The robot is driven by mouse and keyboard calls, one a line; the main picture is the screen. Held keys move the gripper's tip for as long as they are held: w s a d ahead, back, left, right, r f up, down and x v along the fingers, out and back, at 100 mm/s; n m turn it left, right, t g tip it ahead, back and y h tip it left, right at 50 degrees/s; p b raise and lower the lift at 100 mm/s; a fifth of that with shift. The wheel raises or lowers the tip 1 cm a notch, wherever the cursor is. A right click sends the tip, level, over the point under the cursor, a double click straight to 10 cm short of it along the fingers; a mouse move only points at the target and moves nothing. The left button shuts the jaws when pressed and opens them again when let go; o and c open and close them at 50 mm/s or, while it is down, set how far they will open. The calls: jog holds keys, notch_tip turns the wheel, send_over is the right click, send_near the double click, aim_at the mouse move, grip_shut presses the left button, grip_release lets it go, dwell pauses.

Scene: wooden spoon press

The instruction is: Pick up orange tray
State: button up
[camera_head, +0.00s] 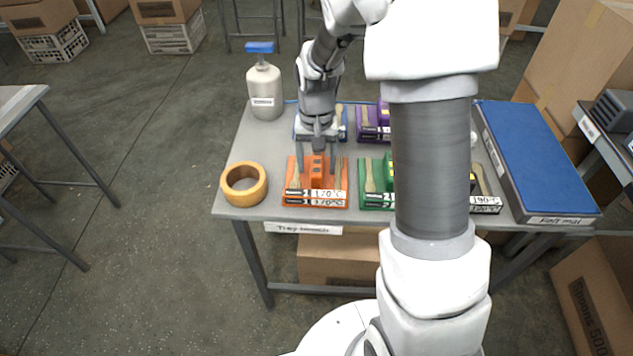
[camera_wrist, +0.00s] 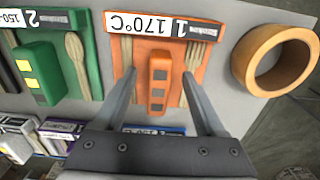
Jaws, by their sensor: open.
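The orange tray (camera_head: 303,185) sits at the front left of the grey bench. Two label strips reading 170°C show on its front, one above the other. An upright orange block (camera_wrist: 160,80) stands in its middle, with a wooden spoon (camera_wrist: 128,52) on one side and another (camera_wrist: 192,55) on the other. My gripper (camera_head: 318,168) is above the tray, pointing down, open and empty. In the wrist view, its fingers (camera_wrist: 158,90) lie on either side of the block, apart from it. Whether the fingertips touch the tray is unclear.
A green tray (camera_wrist: 97,75) stands close beside it, partly behind my arm in the head view. A purple tray (camera_head: 369,132) and a blue tray are behind. A wooden ring (camera_head: 244,200) is at left, a grey bottle (camera_head: 264,90) at back left, a blue mat (camera_head: 535,150) at right.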

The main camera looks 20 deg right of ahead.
notch_tip(320, 180, down, 3)
jog(key=shift+r, duration=0.1)
jog(key=shift+c, duration=0.3)
grip_shut()
jog(key=shift+r, duration=0.1)
